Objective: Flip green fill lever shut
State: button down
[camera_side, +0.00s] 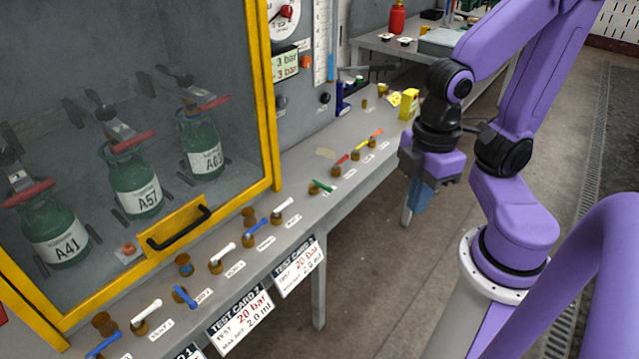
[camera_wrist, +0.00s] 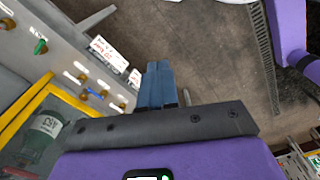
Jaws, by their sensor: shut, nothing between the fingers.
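The green lever (camera_side: 322,186) sits on the grey bench's sloped front panel, at the near end of a short row with red, yellow and orange levers. It slants down to the right from its brass body (camera_side: 308,185). It also shows at the upper left of the wrist view (camera_wrist: 40,46). My gripper (camera_side: 419,198) hangs to the right of the panel, over open floor and clear of every lever. Its blue-grey fingers are together in the wrist view (camera_wrist: 158,66), with nothing between them. Nothing hides the green lever.
Red (camera_side: 341,160), yellow (camera_side: 357,145) and orange (camera_side: 376,133) levers stand beyond the green one. White and blue levers line the nearer panel. A yellow-framed cabinet (camera_side: 272,100) holds green bottles behind its window. Test cards (camera_side: 297,268) hang from the front edge.

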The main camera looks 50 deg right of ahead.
jog(key=w+a+f+n+h, duration=0.1)
jog(key=w+h, duration=0.1)
jog(key=w, duration=0.4)
jog(key=w+a+f+h, duration=0.2)
jog(key=w, duration=0.3)
jog(key=n+h, duration=0.4)
jog(key=h, duration=0.6)
send_near(321, 186)
jog(key=v, duration=0.4)
jog(key=shift+s+a, duration=0.25)
jog(key=shift+s, duration=0.05)
jog(key=shift+w+d+f, duration=0.15)
jog(key=shift+d+f, duration=0.2)
jog(key=shift+f, duration=0.2)
jog(key=x, duration=1)
